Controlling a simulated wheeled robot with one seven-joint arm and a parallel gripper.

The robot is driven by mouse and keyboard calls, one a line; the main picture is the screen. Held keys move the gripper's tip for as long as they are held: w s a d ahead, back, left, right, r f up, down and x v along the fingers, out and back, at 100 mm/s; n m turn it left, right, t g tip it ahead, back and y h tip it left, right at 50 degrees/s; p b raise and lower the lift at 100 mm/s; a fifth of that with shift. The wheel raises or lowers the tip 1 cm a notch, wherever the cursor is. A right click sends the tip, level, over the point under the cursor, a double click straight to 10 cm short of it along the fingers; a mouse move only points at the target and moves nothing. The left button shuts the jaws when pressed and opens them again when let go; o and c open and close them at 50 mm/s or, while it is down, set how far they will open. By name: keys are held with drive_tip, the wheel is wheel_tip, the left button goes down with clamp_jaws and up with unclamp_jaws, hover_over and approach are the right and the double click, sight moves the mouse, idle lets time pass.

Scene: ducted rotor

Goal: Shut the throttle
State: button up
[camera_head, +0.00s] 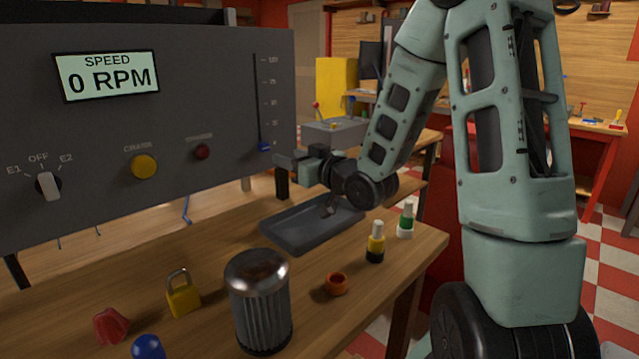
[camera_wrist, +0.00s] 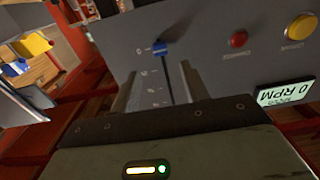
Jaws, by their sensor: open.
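The throttle is a vertical slider on the grey panel (camera_head: 205,60), with a scale beside its slot. Its blue knob (camera_head: 264,148) sits at the bottom end of the slot. In the wrist view, where the panel appears upside down, the blue knob (camera_wrist: 162,48) is by the 0 mark. My gripper (camera_head: 285,160) is close to the knob, at its lower right in the head view. In the wrist view my gripper (camera_wrist: 162,76) is open, with its two fingers apart and nothing between them. The knob appears just beyond the fingertips; contact cannot be told.
The speed display (camera_head: 106,76) reads 0 RPM. A selector (camera_head: 48,185), a yellow button (camera_head: 144,166) and a red button (camera_head: 202,151) are on the panel. A dark tray (camera_head: 312,226) lies below my gripper. A metal canister (camera_head: 259,300), padlock (camera_head: 183,293) and bottles stand on the bench.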

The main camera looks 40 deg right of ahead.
drive_tip(key=s+b, duration=0.8)
drive_tip(key=b, duration=0.4)
drive_tip(key=shift+b, duration=0.4)
drive_tip(key=shift+s+f, duration=0.1)
drive_tip(key=shift+s+d, duration=0.1)
